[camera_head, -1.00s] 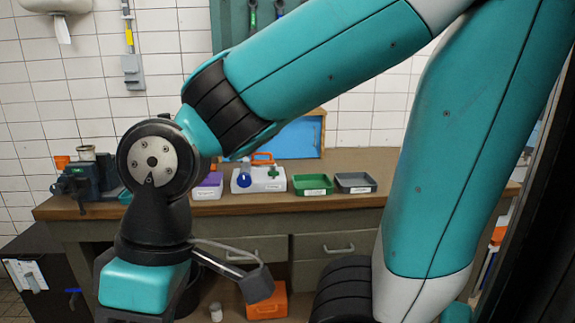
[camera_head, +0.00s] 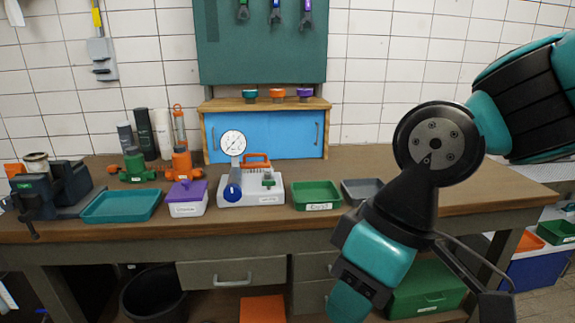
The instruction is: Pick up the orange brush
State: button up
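I cannot tell for sure which thing is the orange brush. One candidate is an orange piece with a handle-like loop (camera_head: 257,160), just behind the white gauge unit (camera_head: 250,190) on the workbench; its lower part is hidden. Another is a slim upright orange item with a ring top (camera_head: 179,126) at the back of the bench, partly hidden by an orange fitting. My arm's wrist hangs at the lower right, in front of the bench's right part.
On the bench (camera_head: 440,190) are a teal tray (camera_head: 121,206), a purple-lidded box (camera_head: 187,198), a green bin (camera_head: 317,195), a grey bin (camera_head: 361,191) and a vise (camera_head: 52,190). A blue cabinet (camera_head: 264,136) stands behind. The bench's right end is clear.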

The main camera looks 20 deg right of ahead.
aim_at(246, 167)
jog(key=i, duration=1.65)
